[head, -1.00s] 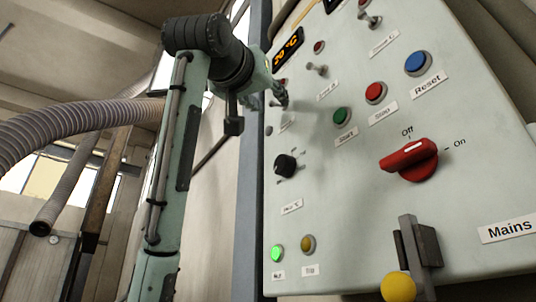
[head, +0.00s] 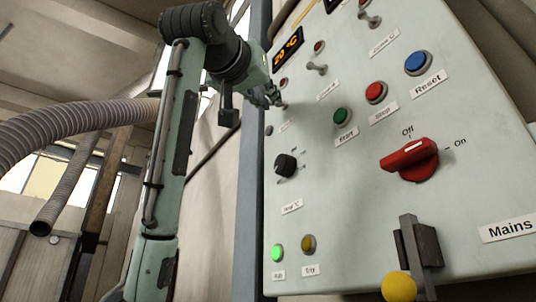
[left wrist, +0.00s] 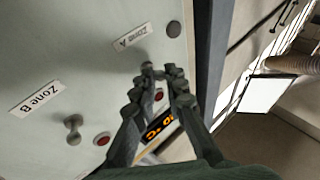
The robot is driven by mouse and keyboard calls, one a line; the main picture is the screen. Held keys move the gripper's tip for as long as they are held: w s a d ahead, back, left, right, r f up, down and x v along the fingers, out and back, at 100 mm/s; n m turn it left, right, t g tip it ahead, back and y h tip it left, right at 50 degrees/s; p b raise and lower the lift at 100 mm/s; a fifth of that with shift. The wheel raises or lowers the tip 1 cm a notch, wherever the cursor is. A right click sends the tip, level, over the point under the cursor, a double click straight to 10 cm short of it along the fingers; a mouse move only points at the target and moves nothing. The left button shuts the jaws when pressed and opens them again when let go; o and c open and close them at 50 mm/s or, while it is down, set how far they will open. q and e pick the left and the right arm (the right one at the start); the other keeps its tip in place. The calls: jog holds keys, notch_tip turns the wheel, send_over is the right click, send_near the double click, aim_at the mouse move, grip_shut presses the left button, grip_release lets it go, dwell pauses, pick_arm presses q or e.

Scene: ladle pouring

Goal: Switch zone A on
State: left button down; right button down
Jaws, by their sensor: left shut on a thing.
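The zone A toggle switch (left wrist: 147,66) stands out of the pale green panel beside the "Zone A" label (left wrist: 132,37) in the left wrist view. My left gripper (left wrist: 161,72) is at this switch, its fingertips shut on the lever; the fingers partly cover it. In the head view my left gripper (head: 273,95) is at the panel's upper left edge, and the lever is hard to make out there. The zone A lamp (left wrist: 158,95) is dark red and looks unlit; it also shows in the head view (head: 283,83). My right gripper is not in view.
The zone B switch (head: 317,68) is close by on the right. Start (head: 343,115), Stop (head: 376,92) and Reset (head: 418,63) buttons, a black knob (head: 286,165) and the red mains switch (head: 411,160) share the panel. A green lamp (head: 277,253) is lit. A grey hose (head: 80,123) hangs left.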

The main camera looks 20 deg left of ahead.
pick_arm(q)
jog(key=shift+s+r+m+g, duration=0.1)
jog(key=shift+r+m+g, duration=0.85)
jog(key=shift+g, duration=0.45)
jog(key=shift+r+m+g, duration=0.6)
jog(key=shift+m+g, duration=0.55)
jog(key=shift+g, duration=0.25)
jog(key=c, duration=1.5)
grip_release()
jog(key=shift+c, duration=0.2)
jog(key=shift+r, duration=0.1)
jog(key=s+a+r, duration=0.1)
jog(key=s+r, duration=0.1)
jog(key=s, duration=0.9)
jog(key=shift+s, duration=0.35)
